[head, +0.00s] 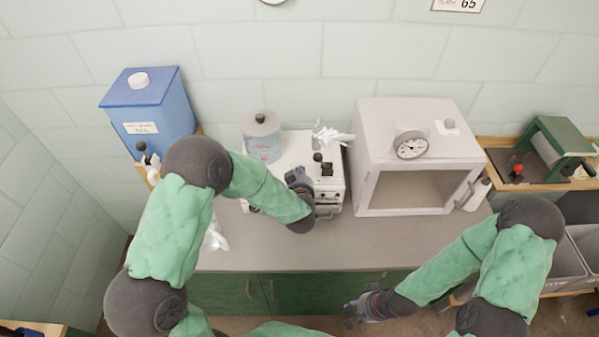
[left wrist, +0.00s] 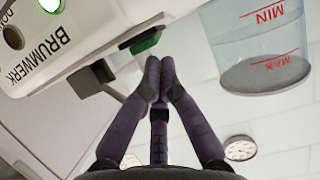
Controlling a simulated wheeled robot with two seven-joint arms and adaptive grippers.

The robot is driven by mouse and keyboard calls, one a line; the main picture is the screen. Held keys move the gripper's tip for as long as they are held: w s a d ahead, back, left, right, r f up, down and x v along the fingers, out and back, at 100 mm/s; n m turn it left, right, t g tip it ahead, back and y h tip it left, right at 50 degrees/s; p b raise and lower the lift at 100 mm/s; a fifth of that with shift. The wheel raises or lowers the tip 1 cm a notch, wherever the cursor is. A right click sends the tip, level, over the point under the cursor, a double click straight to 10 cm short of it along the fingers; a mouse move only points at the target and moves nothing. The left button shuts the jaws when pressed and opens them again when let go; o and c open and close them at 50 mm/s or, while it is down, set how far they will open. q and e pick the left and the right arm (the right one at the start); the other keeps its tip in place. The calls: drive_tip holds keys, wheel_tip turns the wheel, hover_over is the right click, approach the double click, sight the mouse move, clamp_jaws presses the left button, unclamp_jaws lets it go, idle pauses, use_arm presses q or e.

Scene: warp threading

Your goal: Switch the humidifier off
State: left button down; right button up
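The humidifier is a white box (head: 291,152) on the grey bench, with a clear blue-tinted tank (head: 262,146) at its left. In the left wrist view its white body (left wrist: 110,22) bears the lettering BRUMWERK, and the tank (left wrist: 262,40) shows MIN and MAX marks. A green switch-like part (left wrist: 146,43) and a dark block (left wrist: 92,78) stick out from the body. My left gripper (head: 298,178) is at the humidifier; its fingertips (left wrist: 161,70) are together, empty, just by the green part. Whether they touch it is unclear. My right gripper (head: 358,309) is low in front of the bench, apart from everything.
A pale cabinet (head: 365,150) with a dial gauge (head: 411,145) stands right of the humidifier. A blue container (head: 170,105) stands at the left and a green device (head: 560,140) at the far right.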

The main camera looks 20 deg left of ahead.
use_arm(q)
drive_tip(key=f+t+b, duration=0.1)
drive_tip(key=b, duration=0.4)
drive_tip(key=shift+s+f+t, duration=0.25)
drive_tip(key=shift+f+t, duration=0.15)
drive_tip(key=shift+s+d+f+t+y+b, duration=0.1)
drive_tip(key=shift+s+d+t+y+b, duration=0.15)
drive_tip(key=shift+b, duration=0.8)
drive_tip(key=shift+a, duration=0.1)
use_arm(e)
wheel_tip(320, 180, down, 7)
drive_tip(key=shift+f, duration=0.15)
use_arm(q)
drive_tip(key=shift+f, duration=0.1)
